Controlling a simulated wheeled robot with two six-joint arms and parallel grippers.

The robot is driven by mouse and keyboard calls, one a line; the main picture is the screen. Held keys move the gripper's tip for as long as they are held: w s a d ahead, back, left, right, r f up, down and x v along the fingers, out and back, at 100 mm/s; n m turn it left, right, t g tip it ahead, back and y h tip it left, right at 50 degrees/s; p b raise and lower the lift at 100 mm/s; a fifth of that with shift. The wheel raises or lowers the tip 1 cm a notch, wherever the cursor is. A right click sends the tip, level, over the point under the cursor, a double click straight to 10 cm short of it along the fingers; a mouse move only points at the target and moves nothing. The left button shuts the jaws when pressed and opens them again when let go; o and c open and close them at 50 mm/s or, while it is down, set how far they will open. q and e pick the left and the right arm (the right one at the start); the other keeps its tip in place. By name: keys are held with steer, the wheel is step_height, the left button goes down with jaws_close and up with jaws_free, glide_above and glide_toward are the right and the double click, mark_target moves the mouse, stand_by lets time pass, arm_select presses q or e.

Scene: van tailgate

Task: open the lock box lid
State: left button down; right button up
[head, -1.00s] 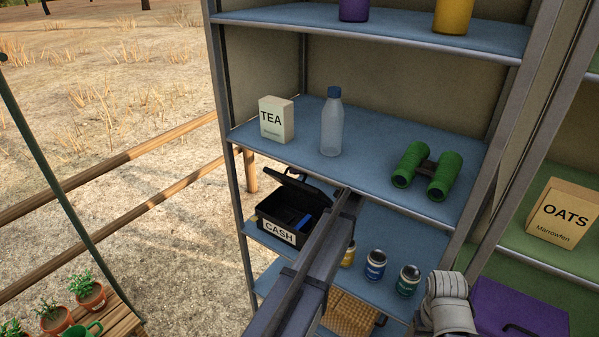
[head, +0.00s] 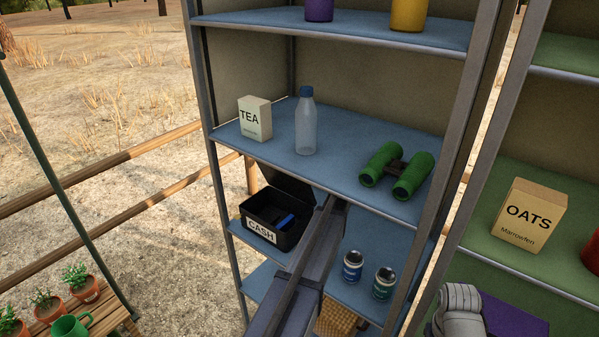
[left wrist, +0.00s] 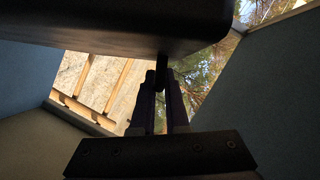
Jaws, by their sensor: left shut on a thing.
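The black lock box (head: 262,237), labelled CASH, sits on the lower blue shelf (head: 370,240). Its lid (head: 278,187) stands raised at the back, and a blue item (head: 285,221) shows inside. My left arm reaches in from the bottom middle to the right of the box; its fingertips are hidden in the head view. In the left wrist view, my left gripper (left wrist: 162,85) is shut on a small dark tab (left wrist: 161,68) at the edge of the dark lid (left wrist: 110,22). My right gripper is not in view.
The upper shelf (head: 330,178) just above holds a tea box (head: 255,119), a bottle (head: 306,125) and green binoculars (head: 397,170). A shelf post (head: 218,180) is left of the box.

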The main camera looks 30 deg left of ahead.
arm_select(q)
steer(key=w+f+m+b, duration=0.2)
steer(key=w+b, duration=0.1)
steer(key=w, duration=0.5)
steer(key=shift+d+f+g+y, duration=0.15)
steer(key=shift+d+g+y, duration=0.15)
steer(key=shift+d+g, duration=0.1)
steer(key=shift+s, duration=0.1)
steer(key=c, duration=0.9)
jaws_free()
